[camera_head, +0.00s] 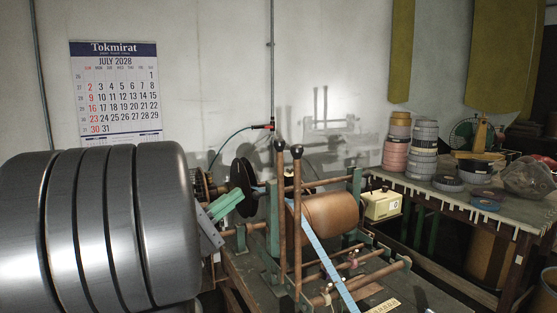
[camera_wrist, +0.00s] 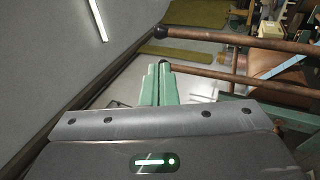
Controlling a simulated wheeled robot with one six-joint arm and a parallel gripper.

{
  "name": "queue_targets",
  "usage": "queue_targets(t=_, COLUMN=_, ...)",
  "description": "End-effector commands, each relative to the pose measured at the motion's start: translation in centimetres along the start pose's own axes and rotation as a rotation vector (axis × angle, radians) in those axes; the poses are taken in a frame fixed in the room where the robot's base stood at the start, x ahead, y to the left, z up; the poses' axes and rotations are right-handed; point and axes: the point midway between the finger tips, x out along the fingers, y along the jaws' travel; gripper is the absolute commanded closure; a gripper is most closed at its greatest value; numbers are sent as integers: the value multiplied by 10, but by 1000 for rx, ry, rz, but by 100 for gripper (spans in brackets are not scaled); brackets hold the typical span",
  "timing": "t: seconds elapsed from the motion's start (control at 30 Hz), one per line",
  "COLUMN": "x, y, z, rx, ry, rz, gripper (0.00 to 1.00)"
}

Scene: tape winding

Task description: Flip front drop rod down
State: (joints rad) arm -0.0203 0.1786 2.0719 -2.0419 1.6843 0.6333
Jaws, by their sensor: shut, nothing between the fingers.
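Two brown drop rods with black knobs stand upright on the winding machine. The front drop rod (camera_head: 297,220) is nearer to me, and the other rod (camera_head: 280,200) is just behind it. In the wrist view one rod (camera_wrist: 250,80) has its knob just beyond my fingertips, and the other rod (camera_wrist: 250,43) crosses above it. Whether the fingers touch a knob cannot be told. My gripper (camera_head: 231,196) has green fingers, shut and empty, left of the rods and below knob height. It also shows in the wrist view (camera_wrist: 157,68).
A brown roller (camera_head: 336,213) and a blue tape strip (camera_head: 322,255) are right of the rods. A cream counter box (camera_head: 381,205) sits behind. Tape stacks (camera_head: 423,150) stand on the right-hand table (camera_head: 450,205). The wall (camera_head: 220,70) is behind the machine.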

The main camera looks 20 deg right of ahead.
Motion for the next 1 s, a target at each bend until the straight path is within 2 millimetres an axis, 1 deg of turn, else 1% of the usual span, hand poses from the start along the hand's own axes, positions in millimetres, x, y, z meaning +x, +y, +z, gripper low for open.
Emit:
queue_targets(t=0.23, x=1, y=0, z=0, rx=0, ry=0, rz=0, gripper=100)
queue_targets(t=0.37, x=7, y=1, z=0, rx=-1, ry=-2, rz=0, gripper=100)
queue_targets(t=0.47, x=17, y=1, z=0, rx=-2, ry=-3, rz=0, gripper=100)
queue_targets(t=0.57, x=31, y=2, z=1, rx=-3, ry=-5, rz=-1, gripper=100)
queue_targets(t=1.0, x=101, y=2, z=1, rx=-2, ry=-5, rz=0, gripper=100)
